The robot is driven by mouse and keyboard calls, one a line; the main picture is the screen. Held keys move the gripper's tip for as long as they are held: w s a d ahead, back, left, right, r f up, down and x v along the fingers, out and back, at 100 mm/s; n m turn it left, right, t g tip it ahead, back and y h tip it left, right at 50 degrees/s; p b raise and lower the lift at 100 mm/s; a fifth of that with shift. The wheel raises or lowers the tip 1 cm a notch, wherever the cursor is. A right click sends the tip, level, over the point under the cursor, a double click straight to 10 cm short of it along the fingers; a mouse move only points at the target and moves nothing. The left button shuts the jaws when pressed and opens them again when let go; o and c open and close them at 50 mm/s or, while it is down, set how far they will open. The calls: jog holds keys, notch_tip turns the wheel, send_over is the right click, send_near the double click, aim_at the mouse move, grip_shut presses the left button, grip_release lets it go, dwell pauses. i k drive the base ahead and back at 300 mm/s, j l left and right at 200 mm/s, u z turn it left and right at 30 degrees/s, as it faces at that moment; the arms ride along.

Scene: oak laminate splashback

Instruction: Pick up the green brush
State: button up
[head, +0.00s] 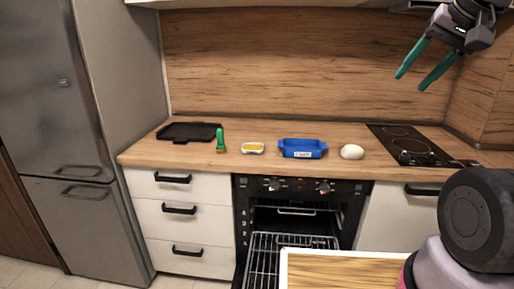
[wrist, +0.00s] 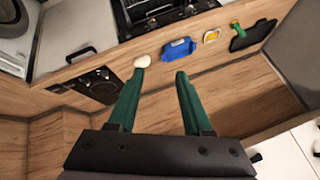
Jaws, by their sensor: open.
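The green brush (head: 220,138) stands on the wooden counter in the head view, just right of the black tray, with a brownish lower end. In the wrist view the green brush (wrist: 236,26) is small, near the top right, beside the tray. My gripper (head: 409,82) is at the upper right of the head view, well above the counter and far to the right of the brush. Its two green fingers (wrist: 160,74) are spread open with nothing between them.
On the counter are a black tray (head: 188,131), a yellow-and-white sponge-like item (head: 252,148), a blue dish (head: 302,149), a white rounded object (head: 352,152) and a black cooktop (head: 407,143). The oven below stands open with its rack (head: 285,258) out. A wood-topped surface (head: 345,273) is in front.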

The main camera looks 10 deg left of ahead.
aim_at(221, 147)
jog(key=j+u, duration=0.2)
jog(key=u, duration=0.2)
jog(key=i+j+u, duration=0.1)
jog(key=u, duration=0.25)
jog(key=i+j+u, duration=0.15)
jog(key=u, duration=0.25)
